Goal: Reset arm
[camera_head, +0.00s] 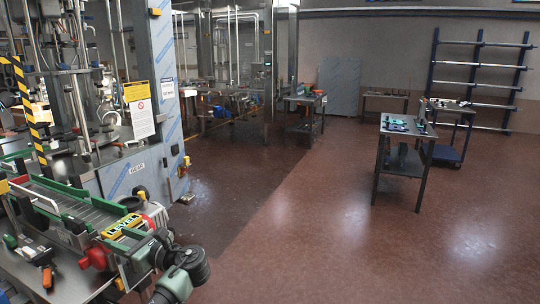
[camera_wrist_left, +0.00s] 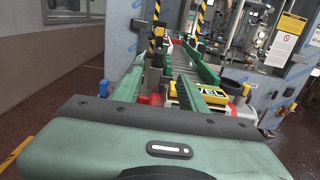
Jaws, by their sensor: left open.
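My left arm comes in low at the bottom left of the head view, grey-green with dark joints. Its left gripper (camera_head: 118,252) is open beside the front end of a green-sided conveyor (camera_head: 88,205). The yellow label (camera_head: 123,226) reading LEVEL is close to it. In the left wrist view, my grey-green wrist housing fills the bottom, and the conveyor (camera_wrist_left: 184,62) runs away from it. The label (camera_wrist_left: 212,91) shows just beyond the housing. I see nothing held. Fingertip detail is hard to make out. My right gripper is in neither view.
A machine with a blue-edged panel (camera_head: 138,172) stands behind the conveyor. A metal worktop (camera_head: 68,278) with tools lies at bottom left. A small table (camera_head: 405,128) with items stands at right, near a wall rack (camera_head: 478,65). The reddish floor (camera_head: 330,225) between is clear.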

